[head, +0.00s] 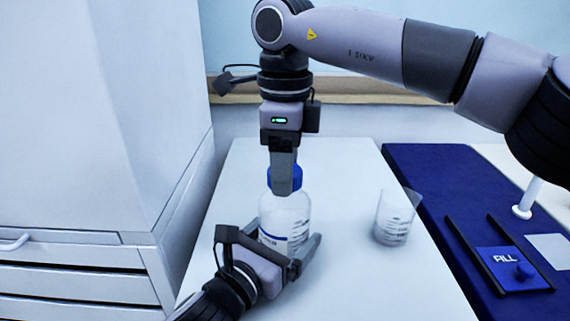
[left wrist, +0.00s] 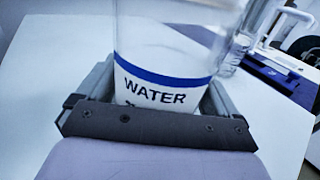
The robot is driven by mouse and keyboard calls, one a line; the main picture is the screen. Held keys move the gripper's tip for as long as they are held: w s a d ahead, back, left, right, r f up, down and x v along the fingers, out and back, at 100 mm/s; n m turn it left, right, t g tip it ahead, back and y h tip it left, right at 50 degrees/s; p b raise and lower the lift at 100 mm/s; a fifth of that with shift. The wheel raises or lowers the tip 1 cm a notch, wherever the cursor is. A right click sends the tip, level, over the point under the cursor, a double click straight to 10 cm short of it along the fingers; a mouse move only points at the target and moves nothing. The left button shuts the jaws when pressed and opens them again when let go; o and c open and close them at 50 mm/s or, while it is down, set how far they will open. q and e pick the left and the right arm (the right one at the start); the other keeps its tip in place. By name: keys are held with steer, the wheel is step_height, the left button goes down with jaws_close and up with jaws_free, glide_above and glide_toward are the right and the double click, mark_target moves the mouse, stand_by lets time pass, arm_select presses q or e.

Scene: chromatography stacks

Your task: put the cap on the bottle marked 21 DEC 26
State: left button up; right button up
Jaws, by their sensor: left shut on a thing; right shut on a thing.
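A clear bottle (head: 287,212) with a blue-banded label stands upright on the white table. In the left wrist view the label on the bottle (left wrist: 155,93) reads WATER; the line below is cut off, and no date can be read. My left gripper (head: 278,248) is shut around the bottle's lower body. My right gripper (head: 284,186) points straight down and is shut on a blue cap (head: 298,178) at the bottle's mouth. The fingers hide most of the cap and the neck, so I cannot tell whether the cap is seated.
A clear graduated beaker (head: 394,218) stands on the table to the right of the bottle. Beyond it lies a dark blue mat (head: 425,175) with a blue piece marked ALL (head: 505,262) between dark rails. A white drawer cabinet (head: 75,255) borders the left. The table's back (head: 335,155) is clear.

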steer(key=m, duration=0.9)
steer(key=shift+m, duration=0.3)
steer(key=m, duration=0.4)
steer(key=o, duration=1.3)
steer(key=shift+c, duration=0.2)
step_height(320, 180, up, 12)
